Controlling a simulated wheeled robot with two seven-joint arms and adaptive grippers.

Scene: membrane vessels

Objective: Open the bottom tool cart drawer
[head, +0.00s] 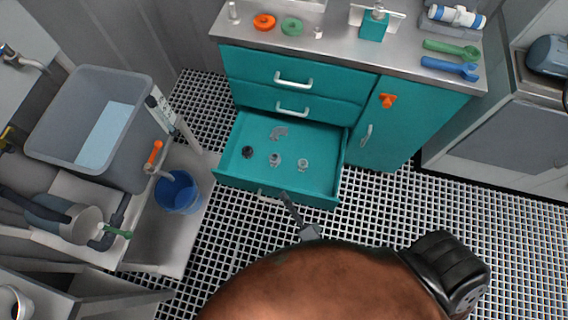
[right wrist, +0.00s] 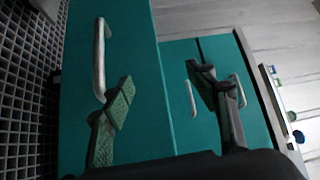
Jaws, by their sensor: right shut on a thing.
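The teal bottom drawer (head: 318,187) of the tool cart (head: 420,115) stands pulled out, with several small grey and dark fittings inside. Its white handle (right wrist: 100,60) shows in the right wrist view. My right gripper (head: 287,198) is at the front of this drawer. In the right wrist view my right gripper (right wrist: 165,85) has its fingers apart on either side of the drawer's edge. One fingertip lies close by the handle's end; the exact contact is hard to see. My left gripper is not in view.
Two shut drawers (head: 290,80) are above the open one, and a cart door (head: 395,125) is to the right. A blue bucket (head: 178,192) and a grey tub (head: 90,125) stand at the left. The floor grating (head: 380,215) right of the drawer is clear.

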